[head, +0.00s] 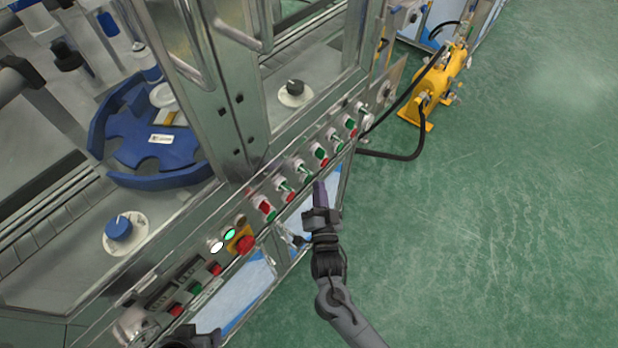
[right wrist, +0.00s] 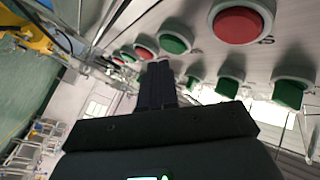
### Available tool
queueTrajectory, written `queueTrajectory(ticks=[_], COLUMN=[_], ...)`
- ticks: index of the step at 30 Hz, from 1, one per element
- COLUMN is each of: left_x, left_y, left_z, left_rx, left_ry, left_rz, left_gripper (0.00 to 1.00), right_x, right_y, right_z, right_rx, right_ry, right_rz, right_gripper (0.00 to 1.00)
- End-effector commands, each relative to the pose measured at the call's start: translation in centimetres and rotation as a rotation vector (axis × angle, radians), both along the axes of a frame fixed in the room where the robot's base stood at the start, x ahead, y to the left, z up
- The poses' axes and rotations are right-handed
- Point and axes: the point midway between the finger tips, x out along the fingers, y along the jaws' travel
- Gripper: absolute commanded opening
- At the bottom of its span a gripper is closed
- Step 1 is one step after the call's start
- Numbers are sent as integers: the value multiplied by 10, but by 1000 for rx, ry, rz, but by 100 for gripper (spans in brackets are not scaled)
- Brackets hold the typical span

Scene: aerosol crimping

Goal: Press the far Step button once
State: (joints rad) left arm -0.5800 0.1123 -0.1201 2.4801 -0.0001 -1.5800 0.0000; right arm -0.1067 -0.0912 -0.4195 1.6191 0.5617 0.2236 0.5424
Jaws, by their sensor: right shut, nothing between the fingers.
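The machine's front control panel (head: 290,175) carries a row of red and green buttons and switches. I cannot read which one is the far Step button. My right gripper (head: 319,186) is shut and empty, its fingers pointing toward the panel, just off its front edge. In the right wrist view the shut fingers (right wrist: 158,72) point at the row, near a green button (right wrist: 176,38) and a red button (right wrist: 146,48); contact cannot be told. A larger red button (right wrist: 240,22) is nearer the camera. A dark part of my left gripper (head: 190,338) shows at the bottom edge, its jaws unclear.
A red emergency stop on a yellow base (head: 243,241) sits lower left on the panel. A blue star wheel (head: 150,140) and metal frame posts stand behind the panel. A yellow pump (head: 437,85) with a black hose is at upper right. The green floor (head: 490,220) is clear.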

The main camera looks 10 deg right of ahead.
Motion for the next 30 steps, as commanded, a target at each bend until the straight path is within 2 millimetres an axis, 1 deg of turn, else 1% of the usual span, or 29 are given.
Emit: queueTrajectory(ticks=[5,12,18,23,30], left_x=[0,0,0,0,0], left_y=[1,3,3,3,1], left_z=[4,18,26,28,28], left_rx=[4,12,13,11,2], left_ry=[0,0,0,0,0], left_rz=[-3,-9,-8,-8,-1], left_gripper=[65,65,65,65,65], right_x=[-3,-21,-35,-40,-41], right_y=[-3,-15,-25,-29,-29], right_z=[1,2,1,1,0], right_rx=[-1,-1,-1,-1,0], right_ry=[1,3,2,0,0], right_rz=[-1,-1,0,0,0], right_gripper=[0,0,0,0,0])
